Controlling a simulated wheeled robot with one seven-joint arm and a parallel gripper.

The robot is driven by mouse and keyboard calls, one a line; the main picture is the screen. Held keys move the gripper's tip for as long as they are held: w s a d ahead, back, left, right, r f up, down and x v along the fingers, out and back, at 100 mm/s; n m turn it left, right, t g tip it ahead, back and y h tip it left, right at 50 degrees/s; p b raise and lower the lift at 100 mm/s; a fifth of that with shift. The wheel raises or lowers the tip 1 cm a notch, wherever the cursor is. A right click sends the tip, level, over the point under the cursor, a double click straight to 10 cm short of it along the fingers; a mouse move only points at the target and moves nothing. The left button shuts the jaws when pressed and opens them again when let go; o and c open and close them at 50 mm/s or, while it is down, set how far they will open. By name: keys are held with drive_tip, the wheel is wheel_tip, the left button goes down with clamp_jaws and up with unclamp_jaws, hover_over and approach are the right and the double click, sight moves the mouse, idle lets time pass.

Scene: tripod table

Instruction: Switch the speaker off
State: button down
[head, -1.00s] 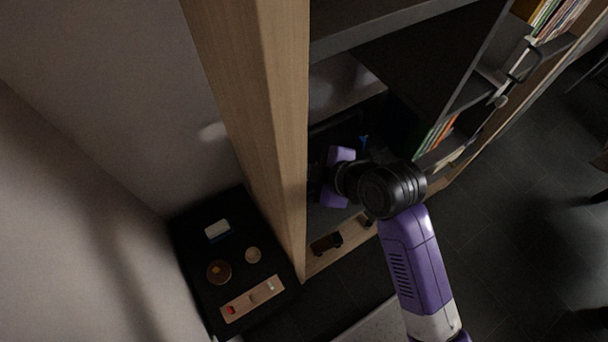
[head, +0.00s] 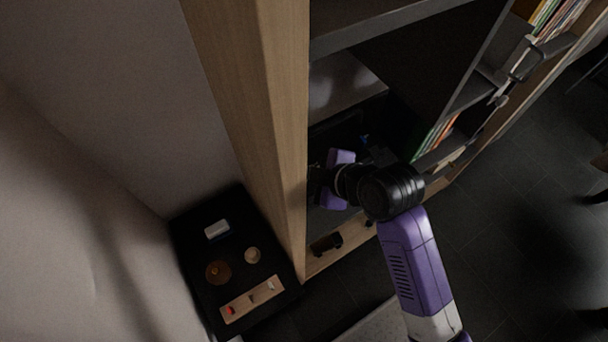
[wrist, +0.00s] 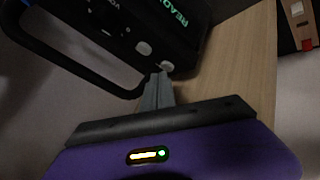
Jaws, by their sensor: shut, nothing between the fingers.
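The speaker (wrist: 115,30) is a black box in the wrist view, with green "READY" lettering, a partly readable "VO" label, a black handle loop (wrist: 75,72) and two grey buttons or knobs (wrist: 143,48). My gripper (wrist: 160,75) is shut and empty. Its fingertips are right at the lower grey button (wrist: 166,67); I cannot tell whether they touch it. In the head view my gripper (head: 322,187) is inside the shelf, partly hidden by the wooden post. The speaker is too dark there to make out clearly.
The wooden post (head: 255,110) stands close left of my gripper. Dark shelf boards (head: 415,60) lie above and right. At lower left, a black surface (head: 190,255) holds a wooden switch board (head: 250,299), a white-topped block (head: 217,230) and two round items.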

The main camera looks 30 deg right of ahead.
drive_tip(key=shift+f, duration=0.3)
idle(0.5)
drive_tip(key=shift+r, duration=0.1)
drive_tip(key=shift+r+p, duration=0.7)
drive_tip(key=shift+p, duration=0.1)
wheel_tip(320, 180, up, 5)
drive_tip(key=p, duration=0.4)
drive_tip(key=shift+p, duration=0.4)
idle(0.5)
